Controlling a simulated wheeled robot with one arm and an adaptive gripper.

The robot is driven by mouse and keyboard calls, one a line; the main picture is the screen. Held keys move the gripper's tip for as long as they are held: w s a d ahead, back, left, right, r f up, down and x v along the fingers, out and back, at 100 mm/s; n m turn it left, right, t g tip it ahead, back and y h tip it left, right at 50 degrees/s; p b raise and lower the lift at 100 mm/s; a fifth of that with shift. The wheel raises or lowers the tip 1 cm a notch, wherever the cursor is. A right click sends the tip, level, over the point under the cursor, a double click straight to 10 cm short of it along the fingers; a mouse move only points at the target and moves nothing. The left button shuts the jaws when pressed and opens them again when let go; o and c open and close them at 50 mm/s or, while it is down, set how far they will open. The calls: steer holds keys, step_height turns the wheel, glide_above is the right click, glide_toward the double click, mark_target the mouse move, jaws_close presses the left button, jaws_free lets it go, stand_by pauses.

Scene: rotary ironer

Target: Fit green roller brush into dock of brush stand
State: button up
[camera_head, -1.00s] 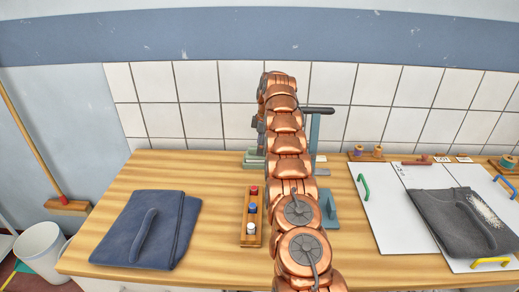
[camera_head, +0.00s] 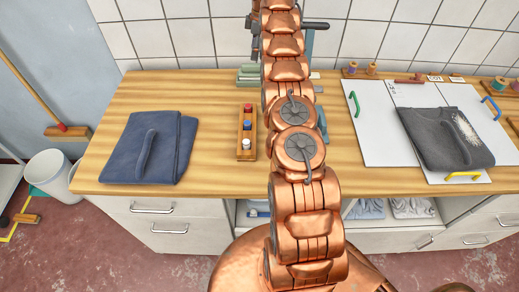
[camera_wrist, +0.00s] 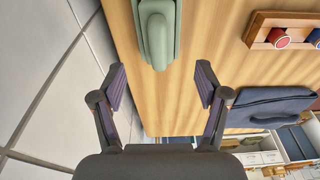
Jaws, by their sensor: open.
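A green piece with a pale rounded grip on a darker base (camera_wrist: 157,35), apparently the green roller brush, lies at the upper middle of the wrist view. In the head view a low green item (camera_head: 249,73) is at the back of the counter, left of my arm. My gripper (camera_wrist: 160,88) is open and empty; the green piece lies beyond the gap between its fingers, apart from them. In the head view my arm mostly hides the gripper. A teal upright with a dark bar (camera_head: 311,40) stands right of the arm; I cannot tell whether it is the brush stand.
A teal piece (camera_head: 321,122) is partly behind my arm. White boards (camera_head: 378,128) and a dark folded garment (camera_head: 443,140) are right. A tiled wall closes the back.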

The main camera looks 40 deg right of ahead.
steer(key=s+a+r+m, duration=0.35)
steer(key=a+r, duration=0.55)
steer(key=a, duration=0.4)
steer(key=s+a+r+m+g, duration=0.2)
steer(key=s+a+r, duration=0.3)
steer(key=s+a, duration=0.65)
steer(key=s+a+f+m, duration=0.1)
steer(key=s+a+f, duration=0.1)
steer(key=s, duration=0.9)
steer(key=s+a+f+m+h, duration=0.1)
steer(key=s+a, duration=0.3)
steer(key=s, duration=0.8)
steer(key=s+a+f+m, duration=0.3)
steer(key=s+a+f, duration=0.1)
steer(key=s, duration=0.7)
steer(key=shift+s+g, duration=0.2)
steer(key=shift+g, duration=0.2)
steer(key=shift+f+b, duration=0.3)
steer(key=shift+f, duration=0.05)
